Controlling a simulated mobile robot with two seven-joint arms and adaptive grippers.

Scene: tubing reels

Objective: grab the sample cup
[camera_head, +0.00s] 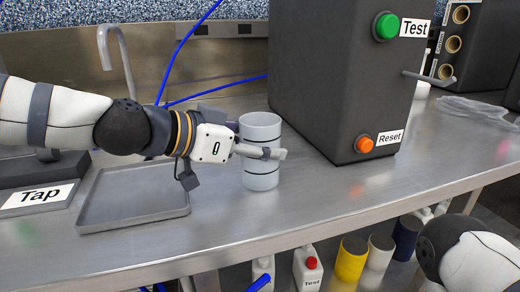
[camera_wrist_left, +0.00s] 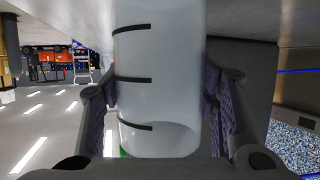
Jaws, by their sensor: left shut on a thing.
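The sample cup (camera_head: 261,176) is a pale, translucent cylinder with dark ring marks, upright on the steel bench in the head view. My left gripper (camera_head: 264,153) comes in from the left and is shut on the cup at about mid-height. In the left wrist view the cup (camera_wrist_left: 160,85) fills the middle, with the fingers (camera_wrist_left: 160,112) on both sides of it; dark graduation lines show on its wall. Whether the cup's base touches the bench or hangs just above it I cannot tell. My right gripper is out of view; only part of my right arm shows at the lower right.
A dark box (camera_head: 330,75) with a green Test button (camera_head: 387,26) and an orange Reset button (camera_head: 364,145) stands close right of the cup. Bottles and coloured cylinders stand below the bench edge.

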